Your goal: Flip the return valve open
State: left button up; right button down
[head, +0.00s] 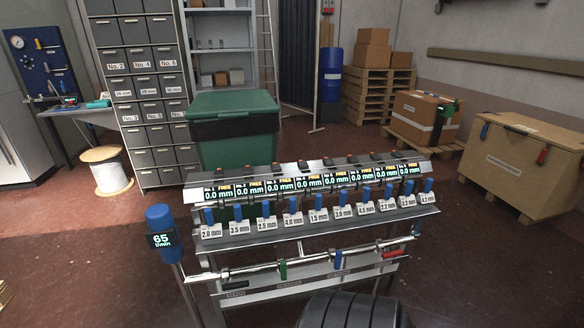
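A filler bench (310,225) stands in the middle of the head view, with a horizontal metal pipe (310,263) along its lower front. A green valve lever (283,269) and a blue valve lever (338,259) hang downward, across the pipe. A red valve lever (393,254) at the right lies roughly along the pipe. Small labels sit on the rail below, but they are too small to read with certainty, so I cannot tell which lever is the return valve. Neither of my grippers is in view.
Blue handles and a row of displays reading 0.0 mm line the bench top. A blue-topped meter (162,238) reading 65 stands at its left. A black ribbed rounded thing (352,311) fills the bottom centre. A green bin (233,130) stands behind; a wooden crate (522,165) stands right.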

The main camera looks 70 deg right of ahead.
aim_at(338, 259)
jog(key=z, duration=3.25)
